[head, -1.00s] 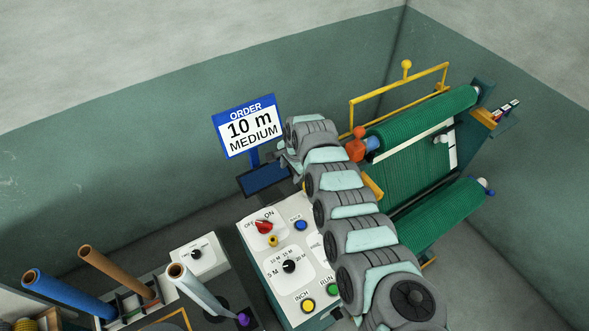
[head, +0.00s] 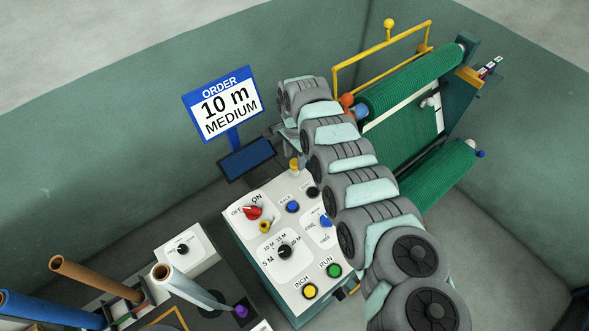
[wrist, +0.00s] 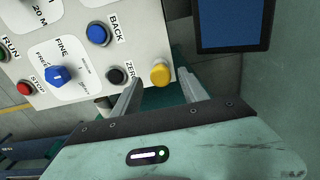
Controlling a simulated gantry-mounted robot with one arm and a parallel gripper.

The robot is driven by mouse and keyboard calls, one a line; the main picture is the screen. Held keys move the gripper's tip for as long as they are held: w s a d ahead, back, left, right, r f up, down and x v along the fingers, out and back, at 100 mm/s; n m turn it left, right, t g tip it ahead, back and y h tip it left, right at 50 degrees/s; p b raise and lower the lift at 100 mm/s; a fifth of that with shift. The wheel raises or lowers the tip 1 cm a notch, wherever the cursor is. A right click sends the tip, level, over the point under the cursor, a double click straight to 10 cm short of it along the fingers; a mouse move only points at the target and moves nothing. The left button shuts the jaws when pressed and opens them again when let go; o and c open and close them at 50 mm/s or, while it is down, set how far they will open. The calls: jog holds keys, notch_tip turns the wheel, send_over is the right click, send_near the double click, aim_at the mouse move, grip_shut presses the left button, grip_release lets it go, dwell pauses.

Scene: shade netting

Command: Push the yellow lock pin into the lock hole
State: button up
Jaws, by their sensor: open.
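A yellow round-ended piece (wrist: 160,73), which looks like the lock pin, stands at the corner of the white control panel in the wrist view. It also shows as a yellow piece (head: 294,165) at the panel's far edge in the head view. My gripper (wrist: 161,82) is open, with one finger on each side of the yellow piece in the picture. I cannot tell whether either finger touches it. In the head view my gripper (head: 287,136) is partly hidden by my arm. I cannot make out the lock hole.
The white control panel (head: 252,243) carries several buttons and knobs, including a black zero button (wrist: 102,76) near my left finger. A dark blue screen (wrist: 232,22) stands close by. Green net rolls (head: 418,80) and a yellow frame (head: 365,50) lie right of my arm.

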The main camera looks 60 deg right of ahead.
jog(key=shift+f, duration=1)
jog(key=shift+r+p, duration=0.1)
jog(key=shift+p, duration=0.25)
jog(key=shift+c, duration=0.2)
grip_shut()
dwell(0.4)
